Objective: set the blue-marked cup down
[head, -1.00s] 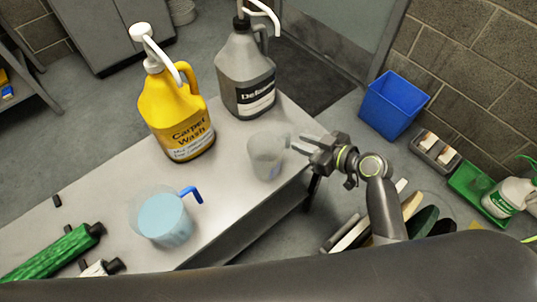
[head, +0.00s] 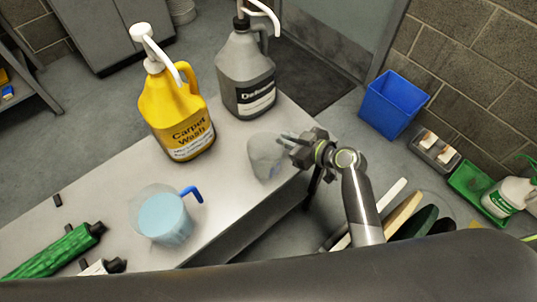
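A cup with a blue hooked handle (head: 165,216) and light blue liquid inside stands upright on the grey table (head: 95,192). A second, clear cup (head: 265,158) is at the table's right end; it looks nearly empty, and I see no blue mark on it. My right gripper (head: 287,139) reaches in from the right, its fingertips at the clear cup's upper right side. I cannot tell whether the fingers grip its wall or only lie beside it, nor whether its base touches the table. My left gripper is not in view.
A yellow carpet wash jug (head: 178,115) and a grey jug (head: 246,75) stand behind the cups. Green (head: 55,252) and white tubes lie at the front left. A blue bin (head: 393,104) and a green tray (head: 478,186) are on the floor at right.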

